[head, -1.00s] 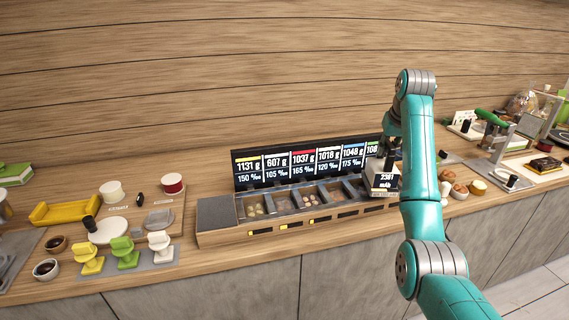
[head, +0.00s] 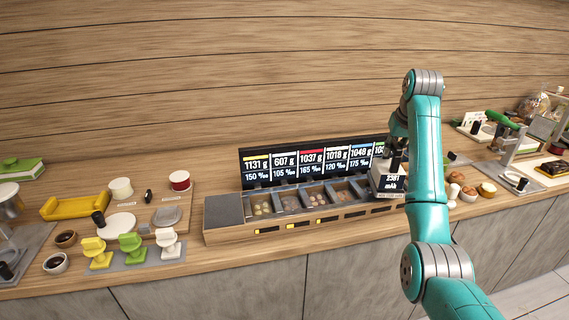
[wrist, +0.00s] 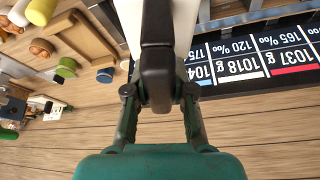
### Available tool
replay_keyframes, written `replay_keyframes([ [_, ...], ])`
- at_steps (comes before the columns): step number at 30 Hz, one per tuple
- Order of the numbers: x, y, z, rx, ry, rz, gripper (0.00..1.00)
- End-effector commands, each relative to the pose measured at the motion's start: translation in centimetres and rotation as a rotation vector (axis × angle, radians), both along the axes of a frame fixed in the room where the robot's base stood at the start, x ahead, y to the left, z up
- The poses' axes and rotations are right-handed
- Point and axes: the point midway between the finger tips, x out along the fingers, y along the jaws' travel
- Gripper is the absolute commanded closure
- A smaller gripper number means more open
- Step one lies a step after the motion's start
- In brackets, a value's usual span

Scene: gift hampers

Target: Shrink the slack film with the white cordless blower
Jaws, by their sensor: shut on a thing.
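My gripper (wrist: 158,100) is shut on the black grip of a white block (head: 390,185), whose dark label reads "2381" and "mAh". The block is held by the front right of the long tray unit; I cannot tell whether it touches it. In the wrist view, the black grip fills the space between the fingers, with white body (wrist: 124,20) beyond. A small white device (head: 167,243) stands front left beside a green and a yellow one; I cannot tell if any is the blower. A clear-wrapped bundle (head: 533,106) stands at the far right back, too small to judge its film.
The tray unit (head: 228,238) has several open bins and a black display board (head: 249,181) behind. A wooden board with pots (head: 122,188) lies left. Small bowls and round items (head: 468,194) sit right of my arm. A green-handled device (head: 503,120) stands farther right.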

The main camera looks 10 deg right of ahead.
Motion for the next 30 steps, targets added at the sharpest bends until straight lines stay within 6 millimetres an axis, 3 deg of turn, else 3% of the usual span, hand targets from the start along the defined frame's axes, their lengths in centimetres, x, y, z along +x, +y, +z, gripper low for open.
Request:
replay_keyframes([
  [30,2.1,14.8,0.0,-0.001,-0.003,0.1,1.0],
])
